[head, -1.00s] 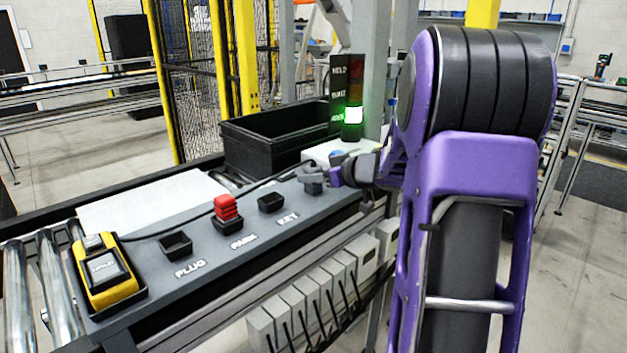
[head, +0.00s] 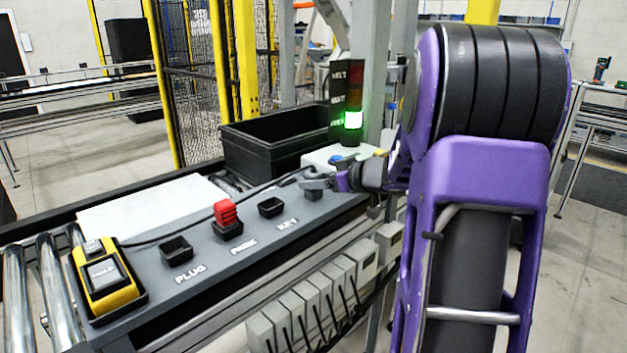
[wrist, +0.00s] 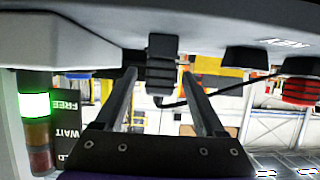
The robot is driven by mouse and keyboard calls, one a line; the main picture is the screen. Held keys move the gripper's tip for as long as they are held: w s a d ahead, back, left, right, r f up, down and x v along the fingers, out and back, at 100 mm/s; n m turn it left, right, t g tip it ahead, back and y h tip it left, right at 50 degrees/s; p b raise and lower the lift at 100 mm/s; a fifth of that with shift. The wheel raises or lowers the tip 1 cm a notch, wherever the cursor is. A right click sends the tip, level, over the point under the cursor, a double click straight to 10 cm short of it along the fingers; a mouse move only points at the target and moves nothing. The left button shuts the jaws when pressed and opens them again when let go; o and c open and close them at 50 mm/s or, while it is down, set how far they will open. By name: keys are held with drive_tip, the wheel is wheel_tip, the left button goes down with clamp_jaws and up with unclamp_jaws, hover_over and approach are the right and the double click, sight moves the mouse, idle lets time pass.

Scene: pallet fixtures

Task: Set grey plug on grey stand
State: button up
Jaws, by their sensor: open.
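The grey plug (head: 313,185) stands at the far right end of the grey panel (head: 240,252), with a black cable running left from it. In the wrist view, which looks upside down, the ribbed dark plug (wrist: 162,72) is between my two fingers. My gripper (head: 332,182) is open around the plug; the fingers in the wrist view (wrist: 160,80) stand apart with gaps on both sides of it. The panel has a dark empty holder (head: 176,248) above the word PLUG. I cannot tell for sure which part is the grey stand.
A red block (head: 226,212) sits in the PARK holder, and an empty KEY holder (head: 271,207) is beside it. A yellow-black device (head: 105,278) lies at the panel's left end. A black crate (head: 275,140) stands behind, near a green-lit signal tower (head: 352,120).

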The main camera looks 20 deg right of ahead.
drive_tip(key=p+v, duration=0.1)
drive_tip(key=v, duration=0.9)
drive_tip(key=shift+p, duration=0.4)
drive_tip(key=shift+r, duration=0.15)
